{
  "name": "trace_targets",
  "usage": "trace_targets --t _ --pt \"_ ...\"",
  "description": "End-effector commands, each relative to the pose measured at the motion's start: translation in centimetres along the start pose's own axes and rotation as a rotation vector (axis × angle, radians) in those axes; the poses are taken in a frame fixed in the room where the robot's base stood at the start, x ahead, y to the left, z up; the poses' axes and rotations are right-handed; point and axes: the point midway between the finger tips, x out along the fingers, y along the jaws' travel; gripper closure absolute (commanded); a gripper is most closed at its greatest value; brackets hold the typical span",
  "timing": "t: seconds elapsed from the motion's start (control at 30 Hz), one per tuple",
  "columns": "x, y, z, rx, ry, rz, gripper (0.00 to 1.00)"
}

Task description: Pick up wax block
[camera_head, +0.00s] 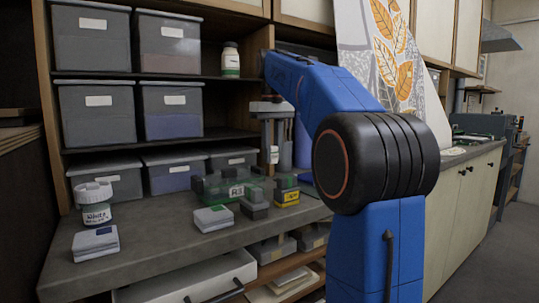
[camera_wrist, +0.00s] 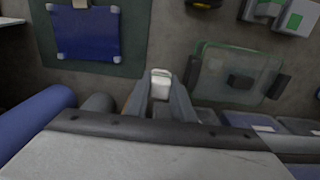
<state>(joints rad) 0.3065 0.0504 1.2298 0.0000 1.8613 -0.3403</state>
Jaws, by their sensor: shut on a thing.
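A small pale block, which looks like the wax block, sits between the fingertips of my gripper (camera_wrist: 160,100) in the wrist view. Its white face (camera_wrist: 160,76) shows between the two grey fingers, which close on it from both sides. In the head view my gripper (camera_head: 273,140) points down near the back of the counter, with the pale block (camera_head: 273,155) small at its tips. The block's lower part is hard to make out, and I cannot tell whether it touches the counter.
Small labelled boxes (camera_head: 213,218) and a clear green-tinted glass piece (camera_wrist: 213,75) lie beside the gripper on the counter. A white-labelled jar (camera_head: 96,208) stands at the left. Shelves with grey bins (camera_head: 95,113) rise behind. A blue cloth (camera_wrist: 88,38) lies on a dark mat.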

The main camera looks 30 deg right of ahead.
Motion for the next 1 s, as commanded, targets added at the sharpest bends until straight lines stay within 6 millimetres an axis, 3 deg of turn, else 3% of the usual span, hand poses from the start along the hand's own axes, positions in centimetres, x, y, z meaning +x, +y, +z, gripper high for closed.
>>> trace_targets --t 0.37,0.7,1.0 --pt "0.0 0.0 4.4 0.001 0.001 0.001 1.00" --pt "0.0 0.0 12.3 0.003 0.002 0.001 1.00" --pt "0.1 0.0 16.9 0.001 0.000 0.000 1.00"
